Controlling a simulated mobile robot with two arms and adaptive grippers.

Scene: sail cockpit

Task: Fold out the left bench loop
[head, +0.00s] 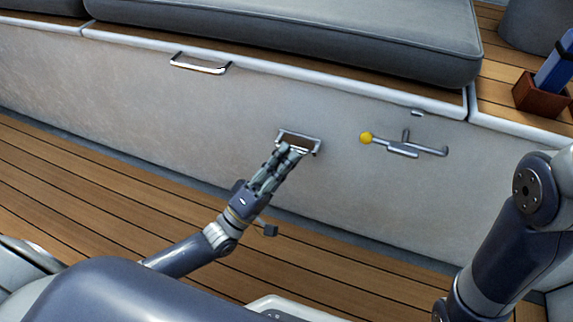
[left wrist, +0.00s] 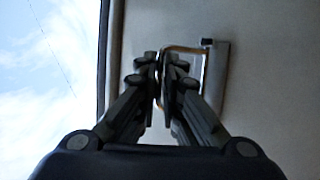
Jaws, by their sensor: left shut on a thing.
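The bench loop (head: 312,138) is a small metal frame with a dark brown recess, set in the pale bench front near the middle of the head view. My left gripper (head: 288,150) reaches it from below and is shut on its lower bar. In the left wrist view the loop (left wrist: 219,75) stands at the right of the closed fingers (left wrist: 158,75), and its thin bar runs to the fingertips. The fingers hide part of the bar. My right gripper is not in view; only part of the right arm shows at the right.
A chrome handle (head: 200,66) is higher up to the left. A lever with a yellow knob (head: 366,138) sits right of the loop. Grey cushions (head: 300,35) lie on the bench top. A brown box (head: 540,95) stands at upper right. The plank floor (head: 90,185) is clear.

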